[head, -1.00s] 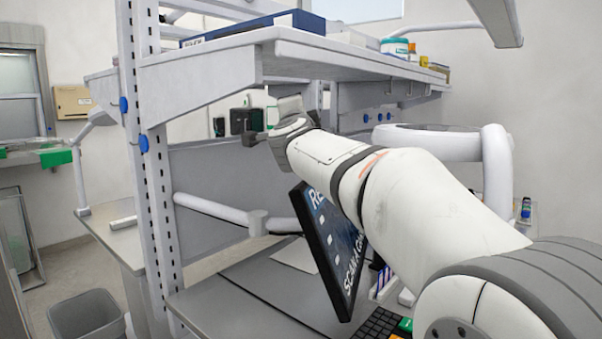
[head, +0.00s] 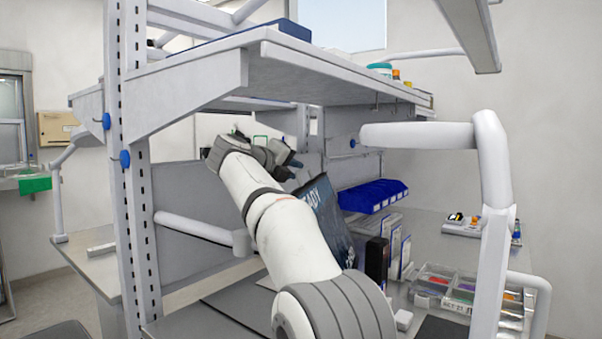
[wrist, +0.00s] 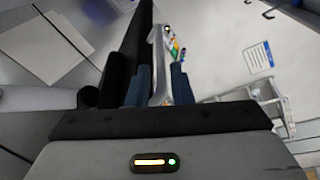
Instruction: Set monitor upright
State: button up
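The monitor (head: 326,218) is a dark slab with a lit screen showing part of the word "READY". It leans to one side, and my arm hides its left part. My gripper (head: 291,168) is at its upper left edge, under the shelf. In the wrist view, the two blue-grey fingers of my gripper (wrist: 160,86) stand apart, with a gap between them. The black monitor edge (wrist: 132,45) runs up beside the left finger. I cannot tell whether they touch.
The overhead shelf (head: 330,82) and its left upright (head: 128,190) are close to my arm. A white jointed arm (head: 494,185) stands at right.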

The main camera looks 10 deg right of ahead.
aim_at(302, 171)
jog(key=shift+x, duration=2.35)
jog(key=shift+c, duration=0.2)
grip_shut()
